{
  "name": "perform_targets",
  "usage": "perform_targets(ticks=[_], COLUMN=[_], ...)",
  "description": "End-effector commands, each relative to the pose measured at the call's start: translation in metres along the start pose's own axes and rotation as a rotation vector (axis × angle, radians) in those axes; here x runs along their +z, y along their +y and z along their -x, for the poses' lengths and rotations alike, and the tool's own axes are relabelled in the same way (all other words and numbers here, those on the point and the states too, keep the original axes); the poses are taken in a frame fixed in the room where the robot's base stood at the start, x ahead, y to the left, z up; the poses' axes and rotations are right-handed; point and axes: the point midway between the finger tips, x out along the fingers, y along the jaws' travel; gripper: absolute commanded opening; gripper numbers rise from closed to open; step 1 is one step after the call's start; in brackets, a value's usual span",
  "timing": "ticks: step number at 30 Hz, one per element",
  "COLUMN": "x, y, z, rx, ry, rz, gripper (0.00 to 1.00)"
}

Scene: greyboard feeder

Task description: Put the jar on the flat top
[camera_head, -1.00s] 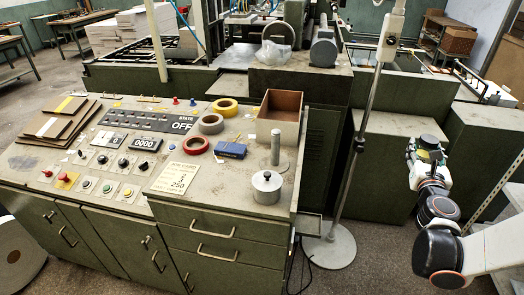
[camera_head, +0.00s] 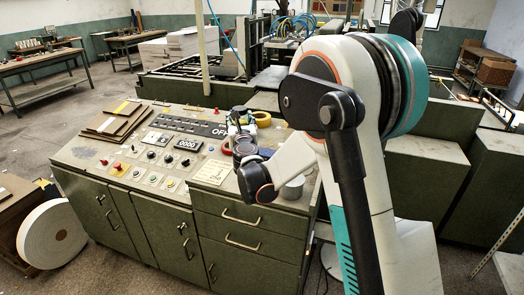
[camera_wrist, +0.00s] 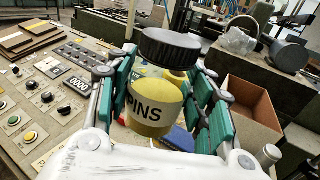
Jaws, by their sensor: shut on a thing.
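The jar (camera_wrist: 150,105) shows in the wrist view, yellow with a black lid and a label that reads "PINS". My gripper (camera_wrist: 165,90) is shut on the jar, with a teal-padded finger on each side. The jar looks roughly upright and hides part of the console behind it. In the head view my gripper (camera_head: 240,128) is over the right part of the console (camera_head: 85,150), and I cannot make out the jar there. My arm hides much of the console's flat right end. Whether the jar touches the surface cannot be told.
An open cardboard box (camera_wrist: 250,110) stands right of the jar in the wrist view, with a metal post (camera_wrist: 268,155) near it. Brown boards (camera_head: 115,118) lie at the console's far left. A yellow tape roll (camera_head: 262,118) is beside my gripper.

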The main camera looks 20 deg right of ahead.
Motion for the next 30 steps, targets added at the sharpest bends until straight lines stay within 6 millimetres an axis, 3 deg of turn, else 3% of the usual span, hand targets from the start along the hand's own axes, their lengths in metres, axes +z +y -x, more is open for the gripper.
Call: perform_targets(ticks=[2, 5, 19, 30], x=[-0.001, -0.018, -0.130, -0.161], y=[0.002, 0.003, 0.003, 0.003], z=[-0.005, -0.007, -0.006, -0.006], rx=[-0.010, -0.012, -0.011, -0.011], ry=[0.000, 0.000, 0.000, 0.000], rz=[0.000, 0.000, 0.000, 0.000], gripper=[0.14, 0.14, 0.14, 0.14])
